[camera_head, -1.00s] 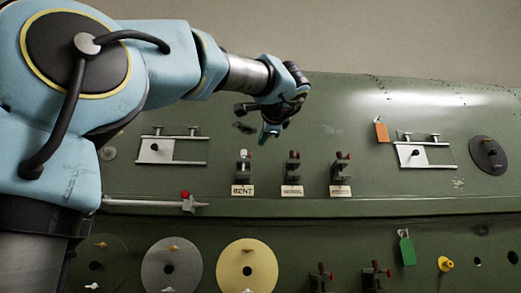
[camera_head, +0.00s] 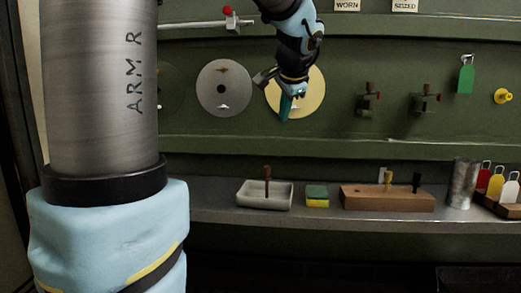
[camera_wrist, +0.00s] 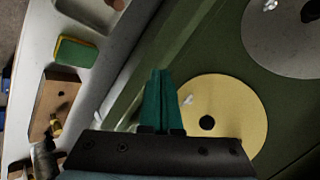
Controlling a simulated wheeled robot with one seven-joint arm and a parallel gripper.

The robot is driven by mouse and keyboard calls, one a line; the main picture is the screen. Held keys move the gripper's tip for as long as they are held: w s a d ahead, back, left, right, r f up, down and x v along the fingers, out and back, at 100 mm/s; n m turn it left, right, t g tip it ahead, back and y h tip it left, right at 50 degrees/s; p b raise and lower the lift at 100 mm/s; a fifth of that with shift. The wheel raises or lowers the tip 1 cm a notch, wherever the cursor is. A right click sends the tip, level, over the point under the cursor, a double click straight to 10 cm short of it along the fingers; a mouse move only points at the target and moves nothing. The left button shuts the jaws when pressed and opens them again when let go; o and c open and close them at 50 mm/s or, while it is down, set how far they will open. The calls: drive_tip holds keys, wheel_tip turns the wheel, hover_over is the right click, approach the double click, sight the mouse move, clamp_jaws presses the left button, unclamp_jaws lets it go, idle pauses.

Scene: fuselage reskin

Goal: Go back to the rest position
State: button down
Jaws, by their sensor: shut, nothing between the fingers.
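My gripper (camera_head: 286,104) hangs in front of the yellow disc (camera_head: 313,92) on the green panel in the head view, fingers pointing down. In the wrist view its teal fingers (camera_wrist: 158,100) are together with nothing between them. The yellow disc also shows in the wrist view (camera_wrist: 235,110), right of the fingers. I cannot tell how far the fingers are from the panel. My arm link fills the left of the head view.
Below, a grey shelf (camera_head: 320,216) carries a white tray (camera_head: 252,196), a sponge (camera_head: 317,197), a wooden block (camera_head: 360,198), a metal cup (camera_head: 463,183) and coloured tags (camera_head: 497,184). A grey disc (camera_head: 222,88), clamps (camera_head: 368,98) and a green tag (camera_head: 466,75) are on the panel.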

drive_tip(key=s+a+f+n+g, duration=0.1)
drive_tip(key=s+a+f+n, duration=0.1)
drive_tip(key=f, duration=0.3)
drive_tip(key=s+a+f+n+g, duration=0.1)
drive_tip(key=s+a+f, duration=0.2)
drive_tip(key=f, duration=0.3)
drive_tip(key=s+a+f+n+g+p, duration=0.1)
drive_tip(key=s+a+f+n+g, duration=0.1)
drive_tip(key=f, duration=0.3)
drive_tip(key=shift+s+a+f+n, duration=0.2)
drive_tip(key=shift+a+f+n, duration=0.1)
drive_tip(key=shift+a, duration=0.2)
drive_tip(key=s+a+f+n+g, duration=0.1)
drive_tip(key=s+a+f+n, duration=0.1)
drive_tip(key=s+f+n, duration=0.1)
drive_tip(key=s+a+f+n+g+h, duration=0.1)
drive_tip(key=s+a+f+n+g, duration=0.1)
drive_tip(key=s+f, duration=0.4)
drive_tip(key=shift+s+a+f+n, duration=0.2)
drive_tip(key=shift+s+a+n, duration=0.3)
drive_tip(key=shift+s, duration=0.25)
